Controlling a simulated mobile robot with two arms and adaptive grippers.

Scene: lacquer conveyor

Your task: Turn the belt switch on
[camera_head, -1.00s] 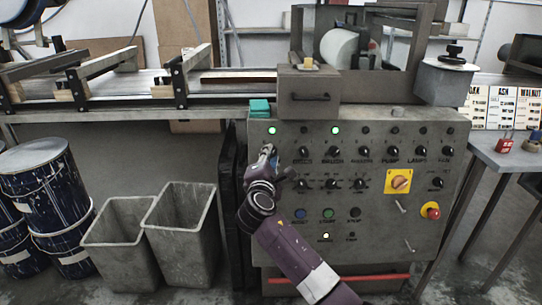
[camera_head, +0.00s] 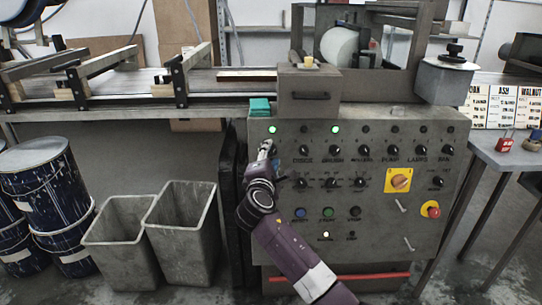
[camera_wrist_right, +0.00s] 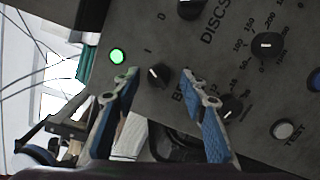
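The control panel (camera_head: 375,225) fills the right middle of the head view. My right gripper (camera_head: 265,148) is at its upper left corner, over the belt switch there. In the right wrist view, the belt switch (camera_wrist_right: 158,75) is a small black knob beside a partly hidden label starting "BE". My right gripper (camera_wrist_right: 160,82) is open, its blue-padded fingers on either side of the knob with gaps showing. A lit green lamp (camera_wrist_right: 118,56) is beside the knob; the lamp also shows in the head view (camera_head: 272,129). My left gripper is not in view.
Other knobs, such as the discs knob (camera_wrist_right: 190,8), are close by. A red stop button (camera_head: 431,209) is at the panel's right. A teal block (camera_head: 260,107) sits above the panel's left corner. Two grey bins (camera_head: 183,235) stand left. A board (camera_head: 246,75) lies on the conveyor.

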